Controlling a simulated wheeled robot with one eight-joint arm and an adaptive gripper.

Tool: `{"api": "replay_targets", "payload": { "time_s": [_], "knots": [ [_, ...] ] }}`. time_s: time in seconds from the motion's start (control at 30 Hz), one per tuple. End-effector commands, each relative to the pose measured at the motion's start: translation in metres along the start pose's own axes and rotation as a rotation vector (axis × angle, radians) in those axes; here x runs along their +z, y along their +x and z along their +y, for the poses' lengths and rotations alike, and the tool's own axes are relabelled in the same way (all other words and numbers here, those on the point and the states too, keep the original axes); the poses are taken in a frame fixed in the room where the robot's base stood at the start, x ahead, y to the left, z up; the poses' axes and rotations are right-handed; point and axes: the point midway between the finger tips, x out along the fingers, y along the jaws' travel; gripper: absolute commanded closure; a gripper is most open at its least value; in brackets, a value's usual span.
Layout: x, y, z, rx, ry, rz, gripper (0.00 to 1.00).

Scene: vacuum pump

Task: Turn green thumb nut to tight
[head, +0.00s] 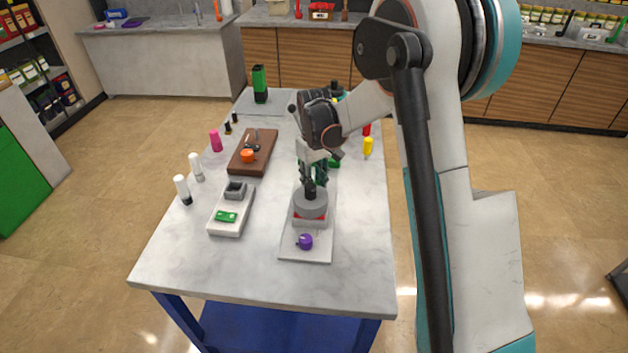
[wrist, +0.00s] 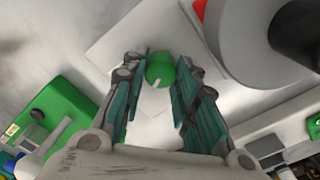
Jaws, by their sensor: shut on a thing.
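The green thumb nut (wrist: 160,68) shows in the wrist view as a round green knob with a small pale bar on its lower side. It sits over a light plate (wrist: 112,45). My gripper (wrist: 162,60) has one teal-padded finger on each side of the nut and is shut on it. In the head view my gripper (head: 313,172) points down behind the grey pump (head: 311,203). There the nut is hard to tell from the green finger pads.
The pump's grey cylinder (wrist: 238,40) is close on the right in the wrist view. A purple knob (head: 305,241) is at the plate's front. A white block with a green piece (head: 227,216) and a brown board (head: 243,162) lie left. The table's front is clear.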

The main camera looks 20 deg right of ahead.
Motion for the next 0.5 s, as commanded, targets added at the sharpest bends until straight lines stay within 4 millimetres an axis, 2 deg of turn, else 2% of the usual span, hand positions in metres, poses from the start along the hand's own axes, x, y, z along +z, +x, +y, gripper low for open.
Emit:
{"api": "replay_targets", "payload": {
  "time_s": [0.5],
  "knots": [
    [-0.0002, -0.0003, 0.0016, 0.0, 0.489, 0.001, 0.96]
  ]
}}
